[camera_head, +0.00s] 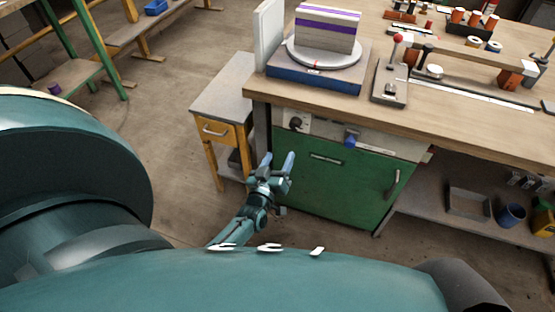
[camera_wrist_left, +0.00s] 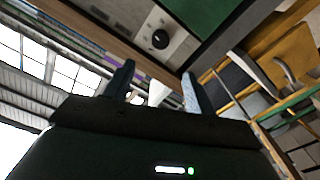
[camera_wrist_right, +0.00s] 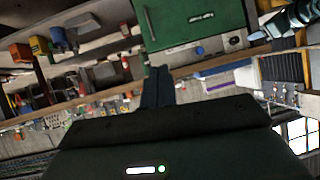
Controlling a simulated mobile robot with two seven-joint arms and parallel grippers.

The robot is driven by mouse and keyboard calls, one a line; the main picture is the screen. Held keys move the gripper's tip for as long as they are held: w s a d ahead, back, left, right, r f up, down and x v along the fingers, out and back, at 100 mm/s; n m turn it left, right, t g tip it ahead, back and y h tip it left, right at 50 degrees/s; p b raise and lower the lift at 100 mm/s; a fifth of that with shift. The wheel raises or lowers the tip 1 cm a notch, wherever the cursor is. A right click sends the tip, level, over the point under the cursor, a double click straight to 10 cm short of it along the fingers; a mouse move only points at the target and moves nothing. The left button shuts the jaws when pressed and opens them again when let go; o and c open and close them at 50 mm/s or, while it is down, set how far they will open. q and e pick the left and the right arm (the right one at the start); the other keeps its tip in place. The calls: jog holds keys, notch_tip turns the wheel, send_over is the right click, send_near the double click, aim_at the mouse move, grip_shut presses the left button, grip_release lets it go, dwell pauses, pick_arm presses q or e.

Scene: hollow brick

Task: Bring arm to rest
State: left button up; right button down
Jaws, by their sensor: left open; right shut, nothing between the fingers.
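My left gripper (camera_head: 279,165) is low in front of the bench, beside the green cabinet, with its two fingers apart and nothing between them. In the left wrist view its fingers (camera_wrist_left: 157,88) also stand apart and empty. My right gripper shows only in the right wrist view, where its fingers (camera_wrist_right: 158,87) are together with nothing between them. The right gripper is not seen in the head view. My left gripper also shows at the upper right of the right wrist view (camera_wrist_right: 277,27).
The workbench (camera_head: 310,100) has a green cabinet (camera_head: 345,180) beneath it. A block with purple bands (camera_head: 327,27) stands on a round plate on the bench. A small table with a drawer (camera_head: 222,105) stands left of the bench. Floor left of the small table is clear.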

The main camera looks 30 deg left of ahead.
pick_arm(q)
jog(key=shift+w, duration=0.1)
pick_arm(e)
jog(key=shift+w, duration=0.1)
pick_arm(q)
jog(key=s+d+r+m+g+h+p, duration=0.3)
jog(key=s+d+r+m, duration=0.1)
jog(key=s+d, duration=0.3)
jog(key=s+d+r+m+g+h+p, duration=0.3)
jog(key=s+d+m, duration=0.3)
jog(key=s, duration=0.6)
jog(key=shift+s+d+r+g+h, duration=0.15)
jog(key=shift+d+r+g+h, duration=0.45)
jog(key=shift+d, duration=0.4)
pick_arm(e)
jog(key=shift+s+d+r+g+h, duration=0.15)
jog(key=shift+d+r+h, duration=0.1)
jog(key=shift+d+r, duration=0.2)
jog(key=shift+s+d+r+g+h, duration=0.15)
jog(key=shift+d+r+h, duration=0.15)
jog(key=shift+r, duration=0.25)
pick_arm(q)
jog(key=shift+r, duration=0.15)
